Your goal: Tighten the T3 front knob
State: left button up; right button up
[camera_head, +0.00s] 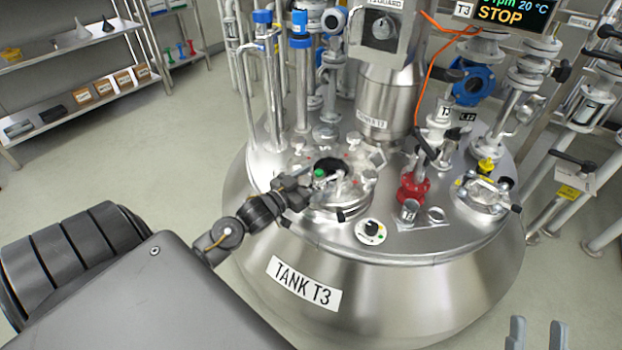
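The tank, labelled "TANK T3" (303,283), stands in the middle of the view. On its top is a round steel hatch (338,205) with clamp fittings around its rim and a green spot inside. My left gripper (300,188) is at the left side of this hatch, very close to its rim. Its fingers are small and dark here, so contact and opening cannot be told. A white dial with a black knob (371,228) sits in front of the hatch. I cannot tell which fitting is the front knob. My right gripper (538,336) is open and empty at the bottom right, its two grey fingertips apart.
A red valve (412,188), a blue flanged valve (474,84) and upright pipes (302,75) crowd the tank top. A display reading STOP (502,15) is above. Shelves (75,100) stand at the far left. Floor is free between shelves and tank.

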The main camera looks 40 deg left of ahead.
pick_arm(q)
jog(key=c, duration=0.6)
jog(key=shift+d+r+m+h+p, duration=0.1)
jog(key=shift+m+h+p, duration=0.45)
jog(key=shift+m+h, duration=0.4)
jog(key=shift+c, duration=0.2)
jog(key=shift+d+m+g+h, duration=0.1)
jog(key=shift+m+g+h, duration=0.45)
jog(key=shift+h, duration=0.6)
jog(key=m+h, duration=0.1)
jog(key=g+h, duration=0.1)
jog(key=shift+s+d+m+h, duration=0.15)
jog(key=shift+m+h, duration=0.25)
jog(key=shift+s+d+m+g+h, duration=0.1)
jog(key=shift+d+m+g+h, duration=0.05)
jog(key=shift+m+g+h, duration=0.7)
pick_arm(e)
jog(key=shift+w+a+f+g, duration=0.15)
jog(key=shift+a+f+g, duration=0.6)
jog(key=shift+f+g, duration=0.3)
pick_arm(q)
jog(key=shift+h, duration=0.25)
pick_arm(e)
jog(key=shift+r, duration=0.15)
pick_arm(q)
jog(key=o, duration=1)
